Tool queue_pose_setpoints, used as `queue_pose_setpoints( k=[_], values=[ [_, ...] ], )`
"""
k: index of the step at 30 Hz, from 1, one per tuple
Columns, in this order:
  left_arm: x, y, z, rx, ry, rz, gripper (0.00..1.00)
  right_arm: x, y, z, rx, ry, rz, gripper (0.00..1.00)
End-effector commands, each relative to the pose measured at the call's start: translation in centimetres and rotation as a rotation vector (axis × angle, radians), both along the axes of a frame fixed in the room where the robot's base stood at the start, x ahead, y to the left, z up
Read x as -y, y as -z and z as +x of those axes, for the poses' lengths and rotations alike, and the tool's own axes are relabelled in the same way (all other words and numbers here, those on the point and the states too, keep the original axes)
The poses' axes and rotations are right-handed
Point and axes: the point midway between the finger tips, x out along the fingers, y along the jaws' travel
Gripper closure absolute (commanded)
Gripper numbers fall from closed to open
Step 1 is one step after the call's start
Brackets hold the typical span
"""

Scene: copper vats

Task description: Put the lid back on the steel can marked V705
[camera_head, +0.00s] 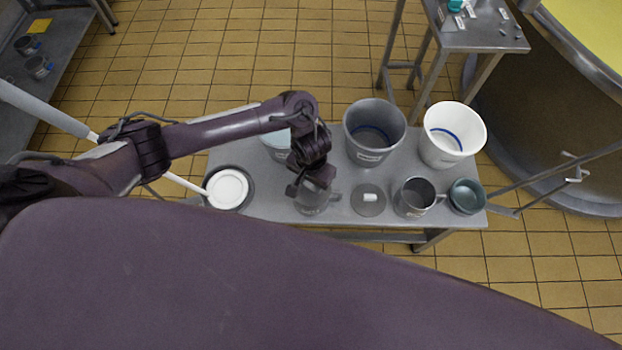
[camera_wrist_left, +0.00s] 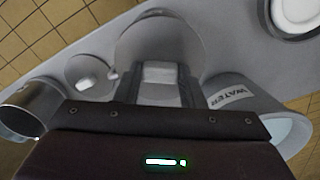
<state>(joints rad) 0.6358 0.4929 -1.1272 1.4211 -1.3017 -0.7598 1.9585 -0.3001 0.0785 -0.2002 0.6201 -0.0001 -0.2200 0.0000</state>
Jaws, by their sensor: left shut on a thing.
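My left gripper (camera_head: 314,187) points down over a round steel can (camera_head: 311,205) with a side handle, left of the middle of the table. In the left wrist view its fingers (camera_wrist_left: 160,85) are shut on the pale knob of a round grey lid (camera_wrist_left: 160,40). The lid covers the can's mouth from above; I cannot tell whether it touches the rim. A second grey lid (camera_head: 369,200) with a white knob lies flat on the table to the right. Beside it stands an open steel can (camera_head: 412,199) with a handle. I cannot read V705 on either can.
A grey bucket (camera_head: 374,130), a white bucket (camera_head: 455,133) and a bucket marked WATER (camera_wrist_left: 245,105) stand along the back of the table (camera_head: 262,205). A white lidded vessel (camera_head: 228,188) is at its left end, a teal bowl (camera_head: 467,196) at its right.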

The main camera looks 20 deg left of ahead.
Motion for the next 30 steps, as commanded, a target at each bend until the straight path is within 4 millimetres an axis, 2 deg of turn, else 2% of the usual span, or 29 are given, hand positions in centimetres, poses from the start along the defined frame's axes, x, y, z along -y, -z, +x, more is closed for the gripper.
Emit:
queue_pose_setpoints(
  k=[30],
  values=[
    [-0.01, 0.06, -0.03, 0.0, 0.0, 0.0, 0.87, 0.17, -0.92, -0.01, -0.001, 0.0, -0.002, 0.5]
  ],
)
